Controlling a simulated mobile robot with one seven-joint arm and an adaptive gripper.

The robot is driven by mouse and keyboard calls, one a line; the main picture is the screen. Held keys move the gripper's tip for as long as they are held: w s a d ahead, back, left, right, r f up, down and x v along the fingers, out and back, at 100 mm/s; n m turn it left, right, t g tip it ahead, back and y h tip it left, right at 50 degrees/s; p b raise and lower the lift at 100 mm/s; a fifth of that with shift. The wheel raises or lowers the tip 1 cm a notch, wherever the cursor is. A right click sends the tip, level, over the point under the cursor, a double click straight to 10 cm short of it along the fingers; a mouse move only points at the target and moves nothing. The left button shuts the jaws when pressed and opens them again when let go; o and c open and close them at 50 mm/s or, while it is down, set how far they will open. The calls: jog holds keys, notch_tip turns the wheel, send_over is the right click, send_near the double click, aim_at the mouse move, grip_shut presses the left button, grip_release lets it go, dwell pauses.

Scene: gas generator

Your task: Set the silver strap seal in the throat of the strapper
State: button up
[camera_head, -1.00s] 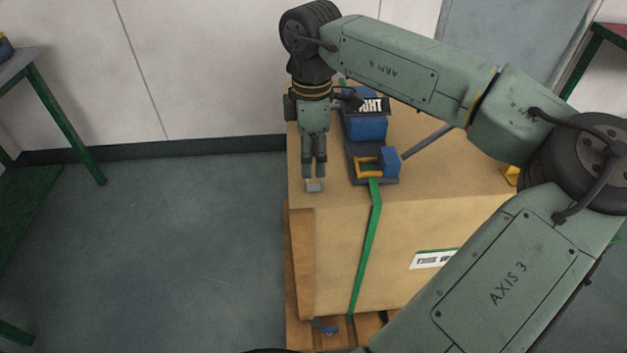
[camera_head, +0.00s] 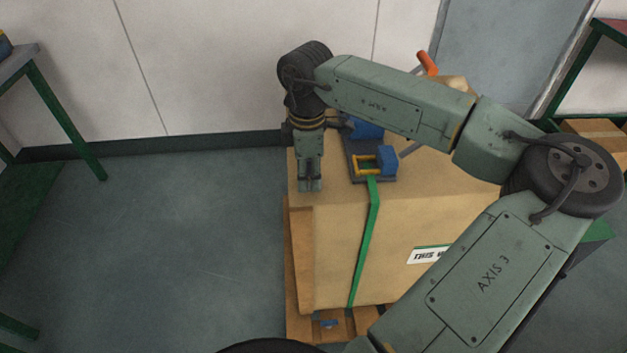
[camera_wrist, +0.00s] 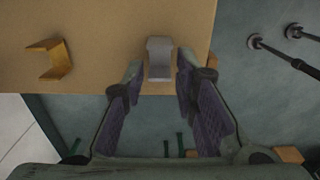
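The silver strap seal (camera_wrist: 160,55) lies near the edge of the carton's top in the wrist view, between the tips of my gripper (camera_wrist: 160,78). Narrow gaps show on both sides of it, so the fingers are open around it. In the head view my gripper (camera_head: 310,186) points down at the carton's near left corner and hides the seal. The strapper (camera_head: 388,161), blue and dark grey with a yellow frame (camera_head: 364,168) at its near end, sits just right of my gripper. Its far part is partly behind my arm.
The carton (camera_head: 335,255) stands on a wooden pallet (camera_head: 335,328). A green strap (camera_head: 366,240) runs down its front from the strapper. A yellow angled piece (camera_wrist: 50,60) lies on the carton. An orange-tipped handle (camera_head: 428,63) rises behind my arm. The floor to the left is clear.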

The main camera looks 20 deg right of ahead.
grip_shut()
jog(key=shift+r, duration=0.1)
